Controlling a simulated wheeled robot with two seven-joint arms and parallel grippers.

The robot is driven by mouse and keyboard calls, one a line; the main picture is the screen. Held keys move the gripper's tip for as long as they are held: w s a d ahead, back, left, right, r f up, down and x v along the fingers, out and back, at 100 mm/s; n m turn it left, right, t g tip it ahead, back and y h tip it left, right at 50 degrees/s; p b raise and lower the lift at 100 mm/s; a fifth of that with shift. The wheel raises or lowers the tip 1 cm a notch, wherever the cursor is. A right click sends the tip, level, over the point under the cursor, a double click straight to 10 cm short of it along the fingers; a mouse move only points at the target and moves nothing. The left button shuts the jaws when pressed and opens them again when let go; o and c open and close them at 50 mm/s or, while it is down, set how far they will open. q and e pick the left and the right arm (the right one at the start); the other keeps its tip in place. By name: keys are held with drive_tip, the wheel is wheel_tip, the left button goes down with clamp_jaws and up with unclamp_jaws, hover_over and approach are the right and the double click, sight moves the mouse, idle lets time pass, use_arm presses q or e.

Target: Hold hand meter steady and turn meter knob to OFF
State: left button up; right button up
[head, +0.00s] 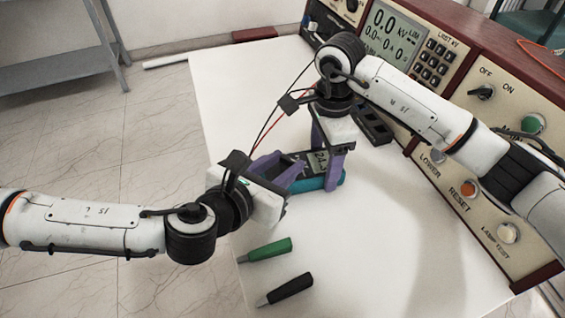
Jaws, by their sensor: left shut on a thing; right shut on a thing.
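My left gripper (281,172), with purple fingers, comes in from the left and is shut on the near left part of the meter. My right gripper (332,165) points down from above and is shut at the meter, its purple fingers on both sides of the body. The meter knob is hidden behind the fingers, so its setting cannot be read.
A control panel (472,185) with buttons and a display stands along the right. Black and red leads hang by the grippers. The white table (390,240) is clear at near right.

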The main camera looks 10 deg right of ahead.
use_arm(q)
drive_tip(key=n+y, duration=0.1)
drive_tip(key=d+n+t+y, duration=0.1)
drive_tip(key=n+t+y, duration=0.1)
drive_tip(key=n+y, duration=0.1)
drive_tip(key=shift+s+d, duration=0.15)
drive_tip(key=shift+s, duration=0.15)
drive_tip(key=n+y, duration=0.2)
drive_tip(key=n+t+y, duration=0.1)
drive_tip(key=y, duration=0.1)
drive_tip(key=shift+d+n, duration=0.3)
drive_tip(key=shift+w+d+n+y, duration=0.1)
drive_tip(key=shift+d+n+y, duration=0.1)
drive_tip(key=shift+n+y, duration=1.45)
drive_tip(key=shift+y, duration=0.45)
drive_tip(key=o, duration=1)
drive_tip(key=shift+o, duration=0.2)
